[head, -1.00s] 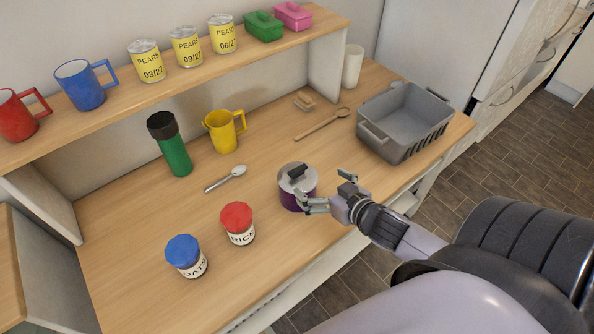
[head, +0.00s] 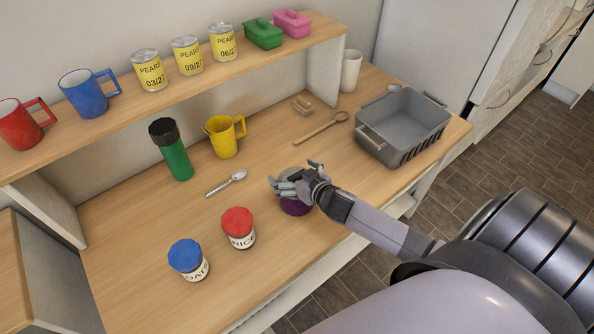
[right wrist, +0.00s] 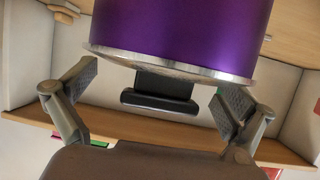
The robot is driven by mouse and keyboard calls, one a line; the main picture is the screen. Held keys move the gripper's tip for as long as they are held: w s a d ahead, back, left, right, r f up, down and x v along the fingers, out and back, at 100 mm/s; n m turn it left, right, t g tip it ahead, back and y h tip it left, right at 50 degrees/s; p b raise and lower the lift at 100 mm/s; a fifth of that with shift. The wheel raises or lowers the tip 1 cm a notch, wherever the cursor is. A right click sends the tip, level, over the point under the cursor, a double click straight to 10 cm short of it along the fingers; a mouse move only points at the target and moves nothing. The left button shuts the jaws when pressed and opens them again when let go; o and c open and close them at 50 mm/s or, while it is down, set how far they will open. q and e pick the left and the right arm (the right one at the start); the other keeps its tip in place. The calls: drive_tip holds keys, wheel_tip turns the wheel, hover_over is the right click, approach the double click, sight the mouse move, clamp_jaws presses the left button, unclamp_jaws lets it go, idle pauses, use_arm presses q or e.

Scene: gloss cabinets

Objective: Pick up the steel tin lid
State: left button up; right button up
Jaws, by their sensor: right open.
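The purple tin (head: 297,207) stands on the worktop, mostly hidden in the head view by my right gripper (head: 288,184). Only a little of the steel lid (head: 291,172) shows there behind the fingers. In the right wrist view the purple tin (right wrist: 180,30) appears upside down, with the steel lid's rim (right wrist: 165,66) on it. The lid's black handle (right wrist: 160,98) lies between the two spread fingers, with a gap on each side. My right gripper is open and holds nothing. My left gripper is out of view.
Jars with blue (head: 185,255) and red (head: 237,221) tops stand left of the tin. A spoon (head: 227,184), green flask (head: 178,158) and yellow mug (head: 225,138) are behind. A grey crate (head: 372,142) stands at right. The shelf (head: 110,128) holds mugs and cans.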

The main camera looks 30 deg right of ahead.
drive_tip(key=shift+w+f, duration=0.25)
drive_tip(key=shift+w, duration=0.25)
drive_tip(key=shift+s, duration=0.1)
drive_tip(key=shift+c, duration=0.5)
